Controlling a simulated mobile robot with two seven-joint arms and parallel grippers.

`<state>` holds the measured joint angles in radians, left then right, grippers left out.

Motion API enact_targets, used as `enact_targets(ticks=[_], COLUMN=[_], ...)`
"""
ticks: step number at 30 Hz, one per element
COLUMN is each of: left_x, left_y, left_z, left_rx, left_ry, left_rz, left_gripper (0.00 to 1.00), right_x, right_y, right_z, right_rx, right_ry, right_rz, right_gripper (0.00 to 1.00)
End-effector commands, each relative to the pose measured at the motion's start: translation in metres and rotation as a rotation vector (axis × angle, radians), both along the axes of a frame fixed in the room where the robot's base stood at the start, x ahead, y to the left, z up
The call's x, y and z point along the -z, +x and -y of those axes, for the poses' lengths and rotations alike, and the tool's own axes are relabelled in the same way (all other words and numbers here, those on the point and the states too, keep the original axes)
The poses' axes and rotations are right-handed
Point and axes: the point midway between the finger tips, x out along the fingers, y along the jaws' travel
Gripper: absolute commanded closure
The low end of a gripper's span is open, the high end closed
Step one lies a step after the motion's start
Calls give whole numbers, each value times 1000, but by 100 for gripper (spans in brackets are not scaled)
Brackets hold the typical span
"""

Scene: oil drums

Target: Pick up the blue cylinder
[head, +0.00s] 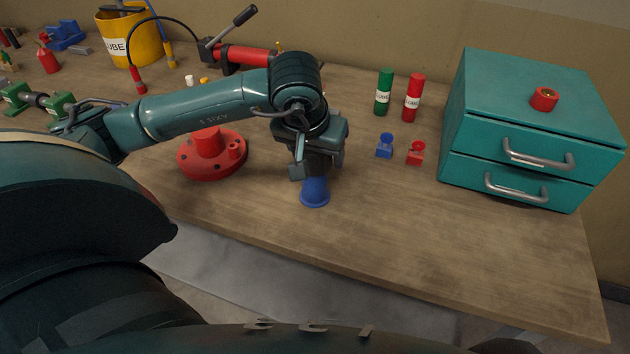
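The blue cylinder (315,193) stands upright on the wooden workbench near its front edge, with a wider flared base. My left gripper (317,170) points down directly over it. The gripper's fingers look spread apart, with the top of the blue cylinder under or between them. The gripper hides that top, and I cannot tell whether the fingers touch it. My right gripper is not in view.
A red flanged part (212,153) sits left of the gripper. A green tube (384,93), a red tube (413,98), a small blue piece (385,147) and a small red piece (416,153) stand right. A teal drawer cabinet (490,135) is farther right. The front right bench is clear.

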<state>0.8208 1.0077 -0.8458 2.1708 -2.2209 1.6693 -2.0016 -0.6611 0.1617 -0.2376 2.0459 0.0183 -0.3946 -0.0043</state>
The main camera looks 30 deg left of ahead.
Motion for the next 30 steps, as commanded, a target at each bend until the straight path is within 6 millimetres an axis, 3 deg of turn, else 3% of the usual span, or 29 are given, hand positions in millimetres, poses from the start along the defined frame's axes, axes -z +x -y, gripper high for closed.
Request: enact_targets(ticks=[21,30], left_x=[0,-7], left_y=[0,1], left_z=[0,0], left_rx=[0,0], left_ry=[-1,-1], left_rz=[0,5], left_gripper=[94,95], right_x=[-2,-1], right_y=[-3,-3], right_z=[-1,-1], right_rx=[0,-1], right_ry=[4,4], right_rz=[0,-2], right_gripper=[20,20])
